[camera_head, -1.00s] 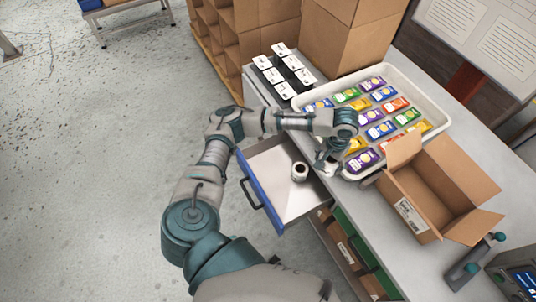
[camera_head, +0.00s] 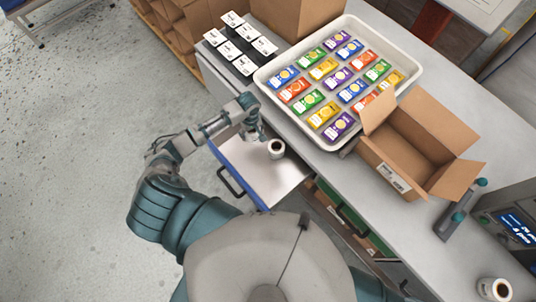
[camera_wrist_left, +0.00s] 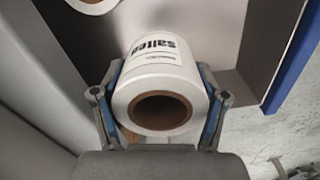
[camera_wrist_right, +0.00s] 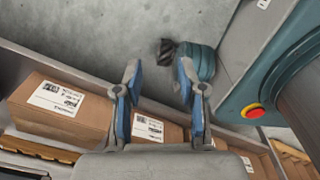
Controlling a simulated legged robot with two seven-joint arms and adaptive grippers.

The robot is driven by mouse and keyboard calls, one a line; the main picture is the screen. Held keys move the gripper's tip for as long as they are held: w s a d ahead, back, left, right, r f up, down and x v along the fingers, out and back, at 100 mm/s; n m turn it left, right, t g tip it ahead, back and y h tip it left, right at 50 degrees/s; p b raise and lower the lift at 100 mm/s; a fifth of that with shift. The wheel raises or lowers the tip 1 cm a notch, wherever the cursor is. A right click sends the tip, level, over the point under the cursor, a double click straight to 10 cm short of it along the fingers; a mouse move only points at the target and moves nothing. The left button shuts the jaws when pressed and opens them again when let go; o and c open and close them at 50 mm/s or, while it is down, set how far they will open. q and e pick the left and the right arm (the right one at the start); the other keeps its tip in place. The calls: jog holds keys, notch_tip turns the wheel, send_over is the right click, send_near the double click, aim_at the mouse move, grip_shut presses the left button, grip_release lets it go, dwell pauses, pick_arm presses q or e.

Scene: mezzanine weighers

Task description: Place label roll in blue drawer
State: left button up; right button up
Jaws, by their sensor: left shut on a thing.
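My left gripper (camera_head: 254,134) is over the open blue drawer (camera_head: 238,172). In the left wrist view it is shut on a white label roll (camera_wrist_left: 165,95) with a brown core and black print. That roll is hidden by the gripper in the head view. A second white roll (camera_head: 276,148) stands in the drawer beside the gripper; its edge (camera_wrist_left: 93,4) shows at the top of the left wrist view. The drawer's blue front (camera_wrist_left: 297,60) is at the right there. I cannot tell whether the held roll touches the drawer floor. My right gripper (camera_wrist_right: 158,85) is open and empty.
A white tray (camera_head: 268,76) of colourful packets stands on the grey bench (camera_head: 335,165). An open cardboard box (camera_head: 415,145), a scanner-like tool (camera_head: 458,212), another roll (camera_head: 495,289) and a display device (camera_head: 515,222) are to its right. Cartons (camera_wrist_right: 60,108) lie on a shelf below.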

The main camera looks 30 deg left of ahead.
pick_arm(q)
send_over(252, 145)
notch_tip(252, 145, down, 5)
jog(key=shift+a+f, duration=0.15)
jog(key=shift+f, duration=0.55)
notch_tip(252, 145, down, 2)
jog(key=shift+f+b, duration=0.25)
jog(key=shift+b, duration=0.2)
jog(key=shift+f, duration=0.35)
jog(key=shift+d, duration=0.4)
jog(key=o, duration=1.2)
jog(key=shift+o, duration=0.3)
jog(key=shift+a+f, duration=0.1)
jog(key=shift+a, duration=0.1)
pick_arm(e)
jog(key=shift+w+a+f, duration=0.1)
jog(key=shift+w+f, duration=0.4)
pick_arm(q)
jog(key=shift+a, duration=0.1)
pick_arm(e)
jog(key=shift+a, duration=0.1)
